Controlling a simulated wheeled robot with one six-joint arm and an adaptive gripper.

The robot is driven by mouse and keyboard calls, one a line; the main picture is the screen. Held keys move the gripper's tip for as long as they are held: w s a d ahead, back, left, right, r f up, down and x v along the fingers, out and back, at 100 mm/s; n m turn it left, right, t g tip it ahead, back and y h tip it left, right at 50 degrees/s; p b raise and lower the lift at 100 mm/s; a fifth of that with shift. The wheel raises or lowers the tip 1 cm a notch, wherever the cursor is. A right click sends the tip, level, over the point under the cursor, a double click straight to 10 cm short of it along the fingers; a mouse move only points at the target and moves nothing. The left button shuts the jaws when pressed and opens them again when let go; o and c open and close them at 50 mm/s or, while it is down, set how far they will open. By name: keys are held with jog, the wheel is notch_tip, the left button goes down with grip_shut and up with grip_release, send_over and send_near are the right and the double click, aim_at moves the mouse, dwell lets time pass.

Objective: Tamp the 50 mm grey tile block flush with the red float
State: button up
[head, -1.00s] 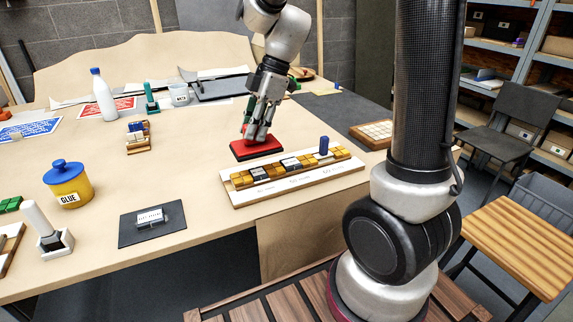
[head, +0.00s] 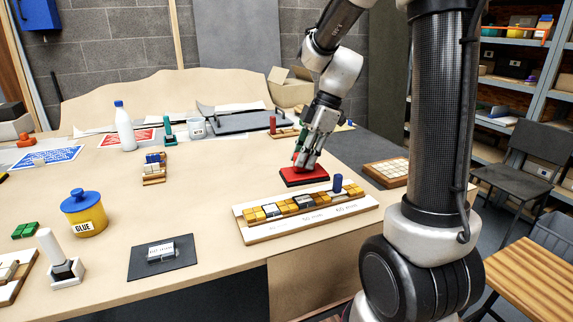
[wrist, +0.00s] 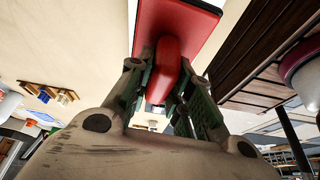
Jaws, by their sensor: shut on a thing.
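The red float (head: 304,177) is in my gripper (head: 309,164), whose fingers are closed on its handle; the wrist view also shows the float's red handle (wrist: 165,72) between the fingers. The float is just behind the long tile panel (head: 262,236), at about its middle; I cannot tell how far above the table it is. The panel holds a row of yellow and grey blocks over printed millimetre labels. A grey block (head: 303,201) sits in the middle section, above the 50 mm label; its exact height is too small to tell. Another grey block (head: 270,211) is farther left.
A blue block (head: 337,184) stands up tall at the panel's right part. A framed tile tray (head: 386,172) lies to the right. A glue pot (head: 84,215), a dark mat with a small labelled block (head: 160,252) and a white-handled tool (head: 60,262) stand on the left. Bare tabletop lies between.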

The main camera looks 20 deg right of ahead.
aim_at(307, 172)
jog(key=shift+s+n, duration=0.3)
jog(key=shift+n, duration=0.3)
jog(key=shift+f, duration=2.9)
jog(key=shift+f, duration=0.65)
jog(key=shift+s+f, duration=0.1)
jog(key=shift+f, duration=0.1)
grip_shut()
jog(key=shift+r, duration=0.1)
jog(key=shift+r, duration=3.5)
jog(key=shift+a, duration=0.1)
